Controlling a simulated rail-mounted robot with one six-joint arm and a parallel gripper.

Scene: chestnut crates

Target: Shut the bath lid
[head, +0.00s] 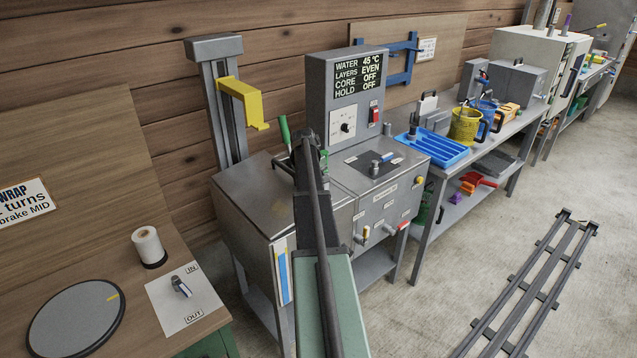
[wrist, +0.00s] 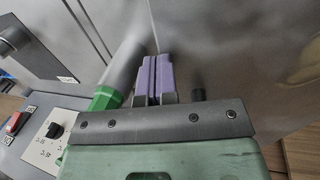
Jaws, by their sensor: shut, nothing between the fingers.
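The bath (head: 240,222) is a grey metal cabinet left of the control panel. Its lid (head: 245,183) looks like a flat metal plate lying over the top, with no clear gap at the front edge; my arm hides its right part. A green grip (head: 284,130) stands up at the bath's back, beside my gripper. My gripper (wrist: 155,62) is shut and empty, its purple pads together in the wrist view. It is over the grey metal surface. A pale cylinder with a green end (wrist: 104,98) is just left of the fingers; whether they touch cannot be told.
The control panel (head: 345,95) stands behind my arm, reading 45 °C. A yellow bracket (head: 243,102) on a grey column rises at the bath's back left. A blue tray (head: 432,148) and a yellow bucket (head: 465,126) are on the right bench. The floor at right has rails (head: 535,285).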

